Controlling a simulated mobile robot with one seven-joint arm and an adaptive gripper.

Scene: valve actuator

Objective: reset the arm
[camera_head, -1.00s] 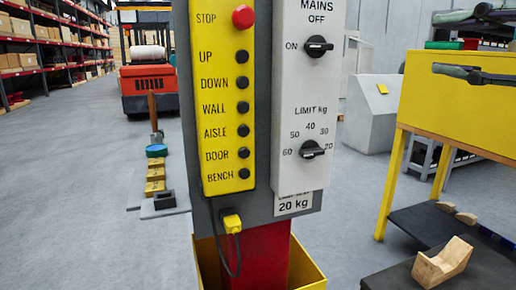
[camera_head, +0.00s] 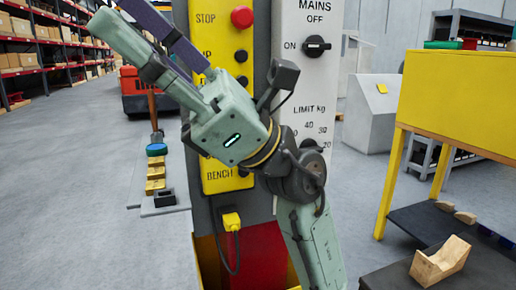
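My gripper (camera_head: 118,18) is in view at the upper left, on my pale green arm, which rises from the bottom centre in front of the control panel. Its two long fingers point up and left and look apart, with nothing seen between them. The fingertips are near the top edge. The red stop button (camera_head: 242,17) and the mains knob (camera_head: 316,46) stay visible. The limit knob is hidden behind the wrist.
A yellow cabinet (camera_head: 460,100) stands at right above a dark shelf with a wooden block (camera_head: 440,262). A grey bench strip (camera_head: 160,211) with small yellow blocks (camera_head: 155,179) lies at left. A yellow plug (camera_head: 231,221) hangs below the panel.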

